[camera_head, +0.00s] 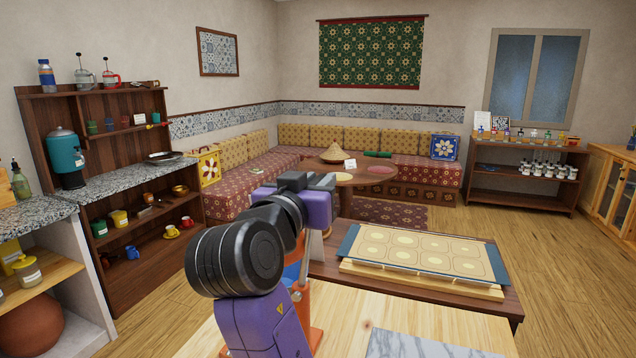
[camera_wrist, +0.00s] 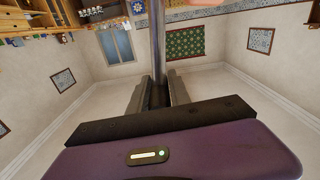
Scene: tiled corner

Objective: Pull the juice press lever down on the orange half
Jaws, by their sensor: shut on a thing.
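My gripper (camera_wrist: 159,92) is shut on a grey metal bar, which looks like the juice press lever (camera_wrist: 158,42), in the wrist view. The bar runs from between the two fingers up to the top of the picture. In the head view, my purple and black arm stands in front of the press. An orange part (camera_head: 316,304) and a grey upright (camera_head: 306,262), seemingly of the press, show behind the arm on the light wooden table. The fingertips are hidden in the head view. I cannot see the orange half in either view.
The light wooden table (camera_head: 398,329) has a grey slab (camera_head: 425,345) at its front right. Beyond is a low dark table with a blue-edged patterned board (camera_head: 422,251). A dark shelf with crockery (camera_head: 150,215) stands left. Wooden floor is free at right.

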